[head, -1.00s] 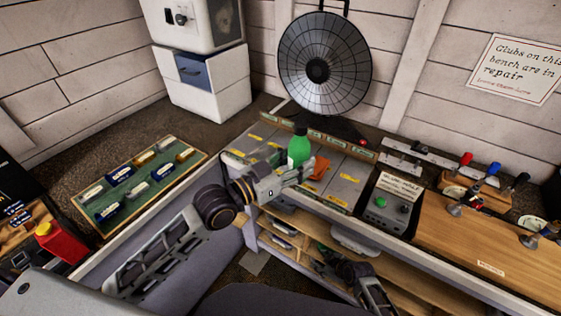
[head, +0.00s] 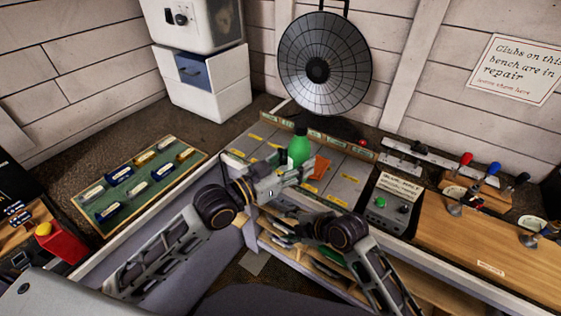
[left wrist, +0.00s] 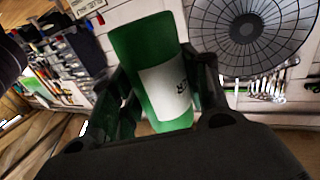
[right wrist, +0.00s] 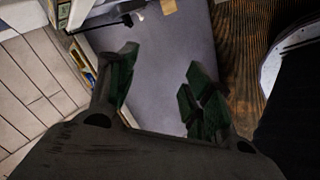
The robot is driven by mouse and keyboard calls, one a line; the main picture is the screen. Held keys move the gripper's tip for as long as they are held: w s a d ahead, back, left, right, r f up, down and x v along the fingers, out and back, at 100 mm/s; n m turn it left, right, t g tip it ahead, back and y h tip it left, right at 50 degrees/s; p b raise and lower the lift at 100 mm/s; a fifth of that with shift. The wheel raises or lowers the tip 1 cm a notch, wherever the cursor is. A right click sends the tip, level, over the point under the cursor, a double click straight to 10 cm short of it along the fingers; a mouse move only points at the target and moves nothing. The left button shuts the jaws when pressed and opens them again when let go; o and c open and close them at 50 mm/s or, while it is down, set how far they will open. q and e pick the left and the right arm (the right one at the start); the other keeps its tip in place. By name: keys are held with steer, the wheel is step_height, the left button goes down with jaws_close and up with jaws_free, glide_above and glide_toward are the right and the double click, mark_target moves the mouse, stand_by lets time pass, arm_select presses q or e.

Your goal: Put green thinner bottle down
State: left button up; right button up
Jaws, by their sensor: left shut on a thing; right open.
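The green bottle (head: 299,152) with a dark cap stands roughly upright above the corner of the grey sectioned bench. My left gripper (head: 300,172) is shut on it. In the left wrist view the green bottle (left wrist: 143,50) sits between the fingers (left wrist: 160,105), with its white label facing the camera. Whether its base touches the bench is hidden. My right gripper (head: 285,222) is lower, in front of the bench edge. In the right wrist view the right gripper (right wrist: 160,85) is open, with nothing between its fingers.
An orange cloth (head: 321,168) lies right of the bottle. A control box (head: 390,203) with a green button stands farther right. A round heater dish (head: 325,64) is behind. A green board of labelled pieces (head: 140,180) lies left. Shelves (head: 290,248) are below the bench.

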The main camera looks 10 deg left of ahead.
steer(key=d+r+m+t+h, duration=0.1)
steer(key=d+r+t+h, duration=0.45)
steer(key=r, duration=0.55)
steer(key=d+r+t+h, duration=0.45)
steer(key=r+h, duration=0.25)
steer(key=r, duration=0.4)
steer(key=s+a+r+n+t, duration=0.2)
steer(key=s+a+r+n, duration=0.1)
steer(key=a+r+n, duration=0.2)
steer(key=s+a+r+n+t+y, duration=0.1)
steer(key=s+a+r+n+t, duration=0.1)
steer(key=a+r+n, duration=0.4)
steer(key=shift+s+a+r, duration=0.15)
steer(key=shift+s+a, duration=0.05)
steer(key=shift+s, duration=0.55)
steer(key=shift+w, duration=0.1)
